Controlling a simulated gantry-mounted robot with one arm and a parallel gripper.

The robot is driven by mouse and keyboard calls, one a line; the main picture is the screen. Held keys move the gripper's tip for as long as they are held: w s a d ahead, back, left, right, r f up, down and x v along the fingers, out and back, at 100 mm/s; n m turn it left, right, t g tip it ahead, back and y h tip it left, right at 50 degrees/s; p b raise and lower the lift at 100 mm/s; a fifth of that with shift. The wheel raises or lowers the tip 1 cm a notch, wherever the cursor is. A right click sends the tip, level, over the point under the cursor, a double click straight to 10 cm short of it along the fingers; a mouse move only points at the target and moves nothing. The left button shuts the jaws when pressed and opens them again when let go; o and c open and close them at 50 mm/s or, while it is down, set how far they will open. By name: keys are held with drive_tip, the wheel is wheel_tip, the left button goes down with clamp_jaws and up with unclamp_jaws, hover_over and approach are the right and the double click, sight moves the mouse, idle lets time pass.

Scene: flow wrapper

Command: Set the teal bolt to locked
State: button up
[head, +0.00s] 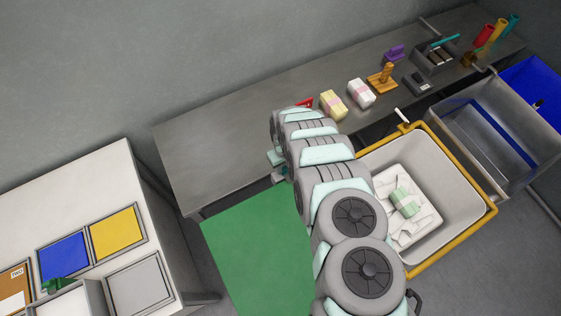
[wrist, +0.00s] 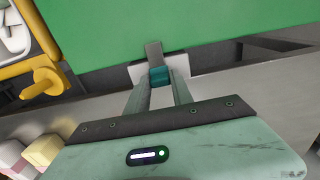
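The teal bolt (wrist: 159,76) is a small block in the wrist view, in front of a white plate and a grey bar (wrist: 154,52). My gripper (wrist: 160,84) reaches to it with one finger on each side, and the teal block fills the space between the fingertips. I cannot tell whether the fingers press on it. The bolt's locked or unlocked position cannot be read here. In the head view my own arm covers most of the area around my gripper, at the front edge of the grey bench.
A green panel (head: 258,248) lies in front of the grey bench (head: 200,150). A yellow-rimmed bin (head: 487,207) stands to the right of my arm. Wrapped yellow (head: 333,104) and white (head: 361,93) packs sit on the bench. A white table (head: 105,172) with coloured panels is at left.

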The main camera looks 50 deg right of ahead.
sight(285, 168)
drive_tip(key=o, duration=0.5)
drive_tip(key=shift+s, duration=0.15)
drive_tip(key=shift+c, duration=0.2)
drive_tip(key=shift+r, duration=0.1)
wheel_tip(285, 168, up, 11)
drive_tip(key=shift+p, duration=0.3)
drive_tip(key=shift+f, duration=0.2)
